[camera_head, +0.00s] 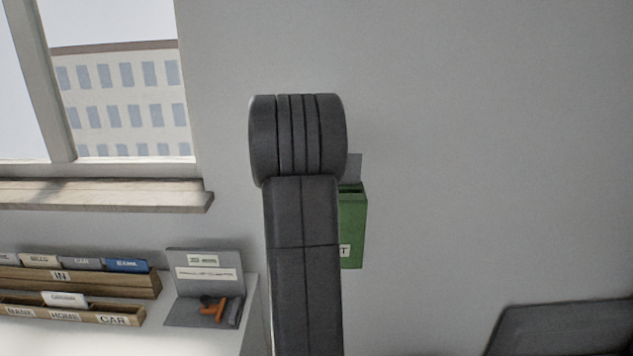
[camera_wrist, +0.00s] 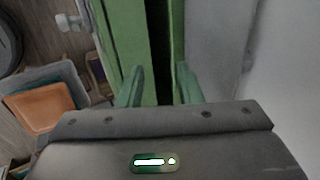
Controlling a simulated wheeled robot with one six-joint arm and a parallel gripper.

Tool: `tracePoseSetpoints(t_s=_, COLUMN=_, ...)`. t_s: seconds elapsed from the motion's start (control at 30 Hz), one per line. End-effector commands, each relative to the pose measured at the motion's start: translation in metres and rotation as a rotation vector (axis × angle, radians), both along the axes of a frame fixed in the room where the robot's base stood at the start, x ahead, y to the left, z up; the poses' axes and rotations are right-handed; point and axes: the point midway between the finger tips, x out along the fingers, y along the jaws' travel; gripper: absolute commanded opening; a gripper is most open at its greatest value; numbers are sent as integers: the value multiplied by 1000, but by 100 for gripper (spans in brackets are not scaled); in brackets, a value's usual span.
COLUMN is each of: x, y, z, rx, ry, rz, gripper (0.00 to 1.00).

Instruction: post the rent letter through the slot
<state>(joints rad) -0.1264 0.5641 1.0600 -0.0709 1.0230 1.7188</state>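A green letter box (camera_head: 353,230) hangs on the wall, partly hidden behind my arm in the head view. Part of a label ending in "T" shows on its front. In the wrist view the green box (camera_wrist: 118,30) fills the upper middle, with a long dark slot (camera_wrist: 160,50) in its top. My gripper (camera_wrist: 160,88) is over the slot, its two fingers apart, one on each side, with nothing visible between them. My gripper is hidden in the head view. I cannot make out the rent letter in either view.
A wooden rack marked "IN" (camera_head: 100,283) with tabbed cards and a lower labelled wooden rack (camera_head: 85,312) stand on the white desk (camera_head: 190,342). A grey stand (camera_head: 205,262) holds orange and dark items. A grey bin (camera_wrist: 75,72) with orange contents sits far below.

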Motion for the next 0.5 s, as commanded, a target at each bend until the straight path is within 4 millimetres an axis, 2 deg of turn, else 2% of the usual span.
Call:
tracePoseSetpoints(t_s=0.3, x=-35, y=1, z=64, rx=1, ry=-5, rz=0, gripper=32)
tracePoseSetpoints(t_s=0.5, x=-49, y=0, z=90, rx=1, ry=-4, rz=0, gripper=32)
